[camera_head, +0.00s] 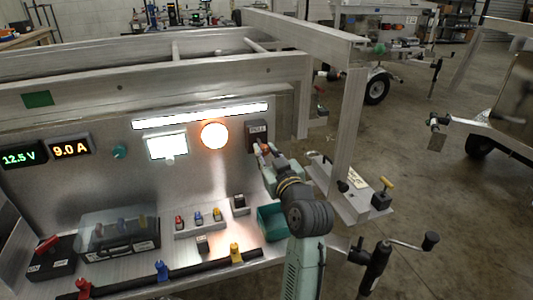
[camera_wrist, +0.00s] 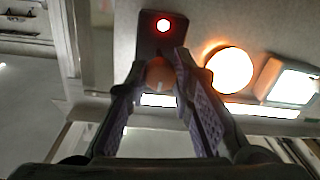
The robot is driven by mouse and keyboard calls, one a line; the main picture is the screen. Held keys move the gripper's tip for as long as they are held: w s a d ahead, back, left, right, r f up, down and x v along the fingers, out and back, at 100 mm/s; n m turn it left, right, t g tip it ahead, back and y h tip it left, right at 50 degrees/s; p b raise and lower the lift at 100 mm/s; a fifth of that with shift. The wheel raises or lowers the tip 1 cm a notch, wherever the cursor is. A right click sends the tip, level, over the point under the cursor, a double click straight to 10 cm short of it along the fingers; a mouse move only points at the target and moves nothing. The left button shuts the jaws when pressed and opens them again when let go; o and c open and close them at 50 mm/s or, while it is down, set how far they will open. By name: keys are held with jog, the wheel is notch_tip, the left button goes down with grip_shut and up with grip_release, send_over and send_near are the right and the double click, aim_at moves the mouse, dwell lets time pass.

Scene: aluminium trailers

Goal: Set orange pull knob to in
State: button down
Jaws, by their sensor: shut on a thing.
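The orange pull knob (camera_wrist: 158,73) sits on a dark box in the wrist view, between my two fingertips. My gripper (camera_wrist: 157,78) is shut on it, one finger on each side. In the head view my gripper (camera_head: 264,149) reaches the front of the dark box marked PULL (camera_head: 256,130), right of the round lamp. The knob is mostly hidden there by the fingers. How far the knob stands out from its box cannot be told. A small red light (camera_wrist: 163,25) glows on the box in the wrist view.
A lit round lamp (camera_head: 214,136) and a lit display (camera_head: 167,146) are on the panel beside the box. A green bin (camera_head: 272,222) and a row of switches (camera_head: 199,222) stand below. A frame post (camera_head: 346,140) rises to the right of the arm.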

aim_at(266, 152)
dwell(0.3)
jog(key=x, duration=0.3)
jog(key=shift+w+a, duration=0.1)
jog(key=shift+w, duration=0.15)
jog(key=c, duration=1.4)
grip_release()
jog(key=shift+o, duration=0.2)
jog(key=shift+s, duration=0.1)
jog(key=v, duration=1.2)
jog(key=shift+r, duration=0.1)
